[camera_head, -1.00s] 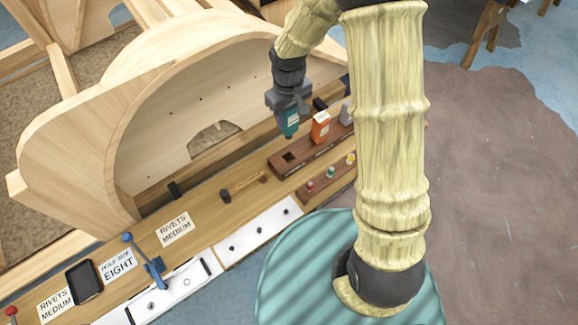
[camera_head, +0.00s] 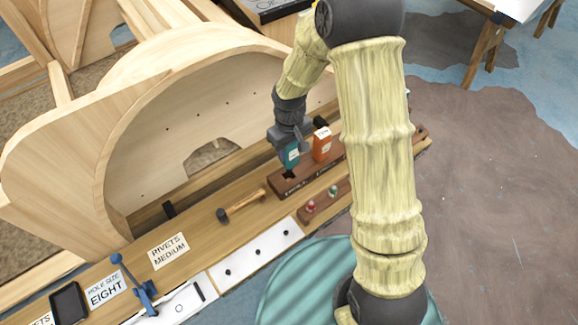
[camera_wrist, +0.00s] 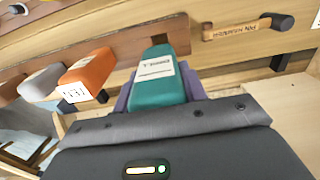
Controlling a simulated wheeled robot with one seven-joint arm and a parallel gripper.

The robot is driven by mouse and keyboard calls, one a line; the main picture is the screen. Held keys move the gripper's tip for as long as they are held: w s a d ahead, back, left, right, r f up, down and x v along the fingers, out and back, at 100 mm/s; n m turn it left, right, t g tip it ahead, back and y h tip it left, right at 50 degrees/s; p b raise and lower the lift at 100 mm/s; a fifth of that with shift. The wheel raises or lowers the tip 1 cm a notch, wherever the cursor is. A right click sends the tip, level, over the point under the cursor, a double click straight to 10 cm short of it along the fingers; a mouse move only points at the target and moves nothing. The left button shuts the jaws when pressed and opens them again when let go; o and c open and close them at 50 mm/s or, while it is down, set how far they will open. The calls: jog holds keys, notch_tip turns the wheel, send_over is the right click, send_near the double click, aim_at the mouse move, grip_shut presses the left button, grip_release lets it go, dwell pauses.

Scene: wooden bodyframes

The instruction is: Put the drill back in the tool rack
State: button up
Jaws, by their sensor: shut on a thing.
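The teal drill (camera_head: 291,157) with a white label is held in my gripper (camera_head: 289,146), its lower end close over the left end of the dark brown tool rack (camera_head: 312,180). In the wrist view, the drill (camera_wrist: 158,92) sits between the purple fingers of my gripper (camera_wrist: 159,88). A square opening of the rack (camera_wrist: 120,60) shows just beyond the drill. I cannot tell whether the drill's tip is inside the opening or above it.
An orange tool (camera_head: 322,145) stands in the rack beside the drill; a grey one (camera_wrist: 42,82) is farther along. A hammer (camera_head: 241,205) lies on the wooden bench left of the rack. A curved wooden frame (camera_head: 190,120) rises behind. Small coloured-top pieces (camera_head: 333,191) stand in front.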

aim_at(289, 164)
jog(key=shift+a+f, duration=0.1)
jog(key=shift+f, duration=1.25)
jog(key=shift+f+p, duration=0.3)
jog(key=shift+f, duration=1.6)
jog(key=shift+f, duration=0.35)
jog(key=o, duration=1.2)
jog(key=shift+s, duration=0.1)
jog(key=shift+r, duration=0.15)
